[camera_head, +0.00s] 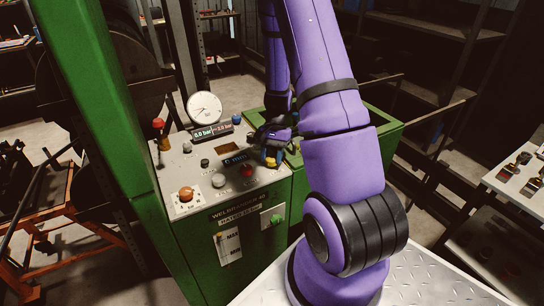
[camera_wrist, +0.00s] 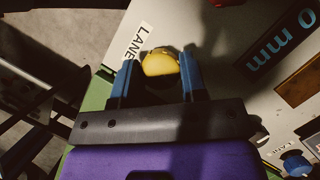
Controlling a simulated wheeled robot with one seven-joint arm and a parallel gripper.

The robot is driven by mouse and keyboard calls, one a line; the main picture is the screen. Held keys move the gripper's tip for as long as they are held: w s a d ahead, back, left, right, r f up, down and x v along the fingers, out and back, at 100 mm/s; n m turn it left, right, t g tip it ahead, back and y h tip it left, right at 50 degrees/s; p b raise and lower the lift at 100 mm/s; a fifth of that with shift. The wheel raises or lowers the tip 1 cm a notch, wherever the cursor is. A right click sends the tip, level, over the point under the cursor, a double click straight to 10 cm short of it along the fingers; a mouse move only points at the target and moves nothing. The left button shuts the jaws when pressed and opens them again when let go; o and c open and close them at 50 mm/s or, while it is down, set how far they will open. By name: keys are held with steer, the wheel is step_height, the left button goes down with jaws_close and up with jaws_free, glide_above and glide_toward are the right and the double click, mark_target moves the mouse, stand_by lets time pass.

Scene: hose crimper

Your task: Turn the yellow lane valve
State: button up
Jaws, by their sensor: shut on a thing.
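The yellow lane valve (camera_wrist: 160,63) is a rounded yellow knob on the grey panel, next to a white label that reads "LANE". In the wrist view it sits between the two blue fingers of my gripper (camera_wrist: 159,78), which is shut on it. In the head view the yellow valve (camera_head: 271,161) shows as a small patch below my gripper (camera_head: 272,150), at the right end of the panel. The valve's lower part is hidden by shadow and the fingers.
The grey panel (camera_head: 200,165) on the green machine also carries a red button (camera_head: 246,171), an orange knob (camera_head: 186,194), a red-topped lever (camera_head: 158,124) and a round gauge (camera_head: 204,108). The gauge's display reads 0.0 bar. A blue knob (camera_wrist: 296,163) lies right of my gripper.

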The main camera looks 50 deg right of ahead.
steer(key=o, duration=0.9)
steer(key=shift+r, duration=0.1)
steer(key=v, duration=1)
steer(key=shift+d+r, duration=0.2)
steer(key=shift+r, duration=0.05)
steer(key=shift+w, duration=0.15)
